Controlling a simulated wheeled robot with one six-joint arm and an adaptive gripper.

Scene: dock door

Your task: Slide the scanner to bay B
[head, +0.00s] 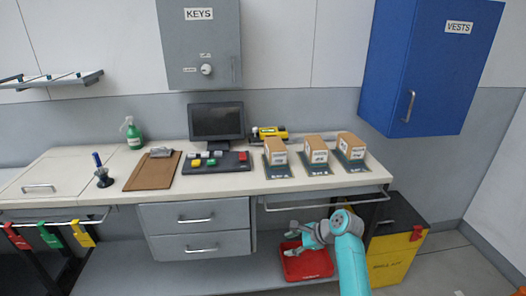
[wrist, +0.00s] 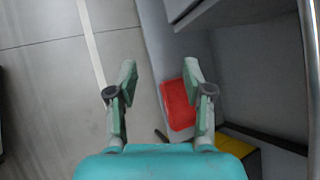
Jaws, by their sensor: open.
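A yellow and black device (head: 270,132), which looks like the scanner, lies at the back of the bench, right of the monitor. Three cardboard boxes with white labels, a left one (head: 275,151), a middle one (head: 315,149) and a right one (head: 351,146), stand on dark pads in front of and right of it. I cannot read the labels or tell which spot is bay B. My gripper (head: 299,238) is open and empty, below the bench front and above the lower shelf. The wrist view shows its two fingers (wrist: 160,80) spread apart. The scanner is out of the wrist view.
A red bin (head: 308,263) is below my gripper. A rail (head: 325,201) runs along the bench front, near my arm. A yellow and black chest (head: 397,250) stands at right. A keypad (head: 215,161), monitor (head: 216,121) and clipboard (head: 152,172) occupy the bench.

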